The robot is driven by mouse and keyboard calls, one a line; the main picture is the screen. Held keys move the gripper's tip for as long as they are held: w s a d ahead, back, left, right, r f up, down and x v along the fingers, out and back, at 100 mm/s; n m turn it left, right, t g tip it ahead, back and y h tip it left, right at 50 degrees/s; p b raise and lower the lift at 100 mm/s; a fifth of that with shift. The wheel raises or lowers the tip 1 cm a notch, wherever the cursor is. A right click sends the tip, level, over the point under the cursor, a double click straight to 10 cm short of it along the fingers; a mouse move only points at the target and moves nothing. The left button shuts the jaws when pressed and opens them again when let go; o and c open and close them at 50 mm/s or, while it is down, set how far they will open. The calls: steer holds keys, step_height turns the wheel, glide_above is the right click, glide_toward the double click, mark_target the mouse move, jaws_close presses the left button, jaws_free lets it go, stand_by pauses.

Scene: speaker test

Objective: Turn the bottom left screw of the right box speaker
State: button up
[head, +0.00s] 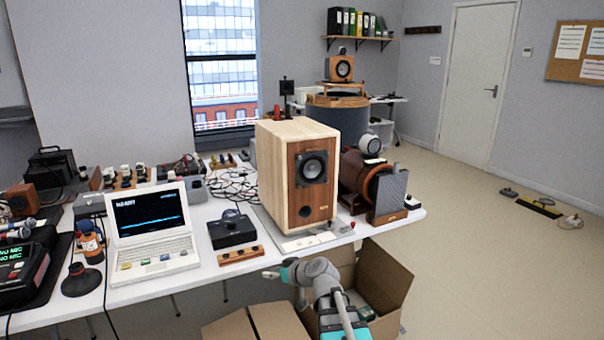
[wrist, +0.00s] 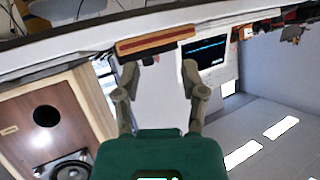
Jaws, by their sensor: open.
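A large box speaker (head: 279,172) with a pale wood cabinet and a darker wood front stands near the table's right end. Its driver sits above a round port. In the wrist view the speaker (wrist: 75,95) is upside down at the left, with the port above the partly cut-off driver. My gripper (head: 270,274) is below and in front of the table edge, left of the cardboard box. In the wrist view my gripper (wrist: 159,77) is open, its fingers apart and empty, to the right of the speaker.
The white table (head: 190,262) holds a laptop (head: 148,222), a black box (head: 232,231) and a wooden strip (head: 240,255) left of the speaker. An open cardboard box (head: 385,281) stands below the table's right end. A smaller speaker (head: 340,68) stands behind.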

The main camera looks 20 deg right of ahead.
steer(key=w+d+r+m+t+h+p, duration=0.1)
steer(key=d+r+t+h+p, duration=0.1)
steer(key=d+r, duration=0.6)
steer(key=w+d+r+m+t+h+p, duration=0.2)
steer(key=d+r+t+p, duration=0.3)
steer(key=d+r, duration=0.3)
steer(key=shift+w+d+r+h, duration=0.3)
steer(key=shift+r+h, duration=0.2)
steer(key=shift+h, duration=0.2)
steer(key=shift+w, duration=0.2)
